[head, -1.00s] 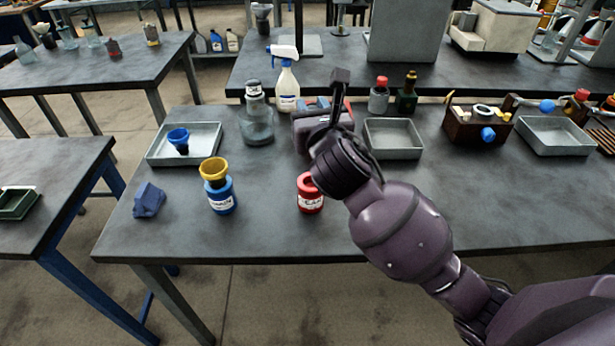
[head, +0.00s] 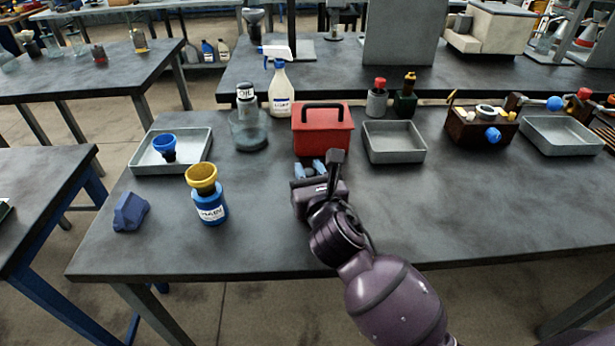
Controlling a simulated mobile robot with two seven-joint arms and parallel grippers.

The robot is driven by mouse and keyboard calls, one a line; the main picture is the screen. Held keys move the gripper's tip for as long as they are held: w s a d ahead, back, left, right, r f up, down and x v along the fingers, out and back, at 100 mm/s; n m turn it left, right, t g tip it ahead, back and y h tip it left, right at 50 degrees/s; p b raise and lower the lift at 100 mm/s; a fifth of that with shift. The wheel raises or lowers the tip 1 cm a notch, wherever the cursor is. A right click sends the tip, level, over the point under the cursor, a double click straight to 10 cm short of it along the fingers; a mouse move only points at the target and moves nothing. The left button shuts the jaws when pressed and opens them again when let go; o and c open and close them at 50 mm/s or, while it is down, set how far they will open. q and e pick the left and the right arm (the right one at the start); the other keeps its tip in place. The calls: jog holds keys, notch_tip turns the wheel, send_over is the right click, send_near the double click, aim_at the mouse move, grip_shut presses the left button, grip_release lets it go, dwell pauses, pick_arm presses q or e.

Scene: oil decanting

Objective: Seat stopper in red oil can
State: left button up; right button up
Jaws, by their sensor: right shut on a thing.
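My right gripper (head: 311,170) is over the front middle of the table, its blue fingers partly showing beyond its dark body. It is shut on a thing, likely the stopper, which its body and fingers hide. The red oil can is not visible now; its place on the table is covered by my right gripper and wrist. I cannot tell whether the stopper touches the can. My left gripper is not in view.
A blue can (head: 209,210) with a yellow funnel (head: 201,175) stands to the left, beside a blue block (head: 130,212). Behind are a grey tray (head: 140,162), a glass jar (head: 248,135), a red toolbox (head: 322,135) and another tray (head: 393,153). The table's right front is clear.

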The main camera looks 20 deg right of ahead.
jog(key=shift+f, duration=0.6)
jog(key=shift+r, duration=0.2)
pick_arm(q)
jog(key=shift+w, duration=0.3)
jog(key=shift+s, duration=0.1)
pick_arm(e)
jog(key=shift+f, duration=0.1)
jog(key=o, duration=0.9)
jog(key=shift+f, duration=0.1)
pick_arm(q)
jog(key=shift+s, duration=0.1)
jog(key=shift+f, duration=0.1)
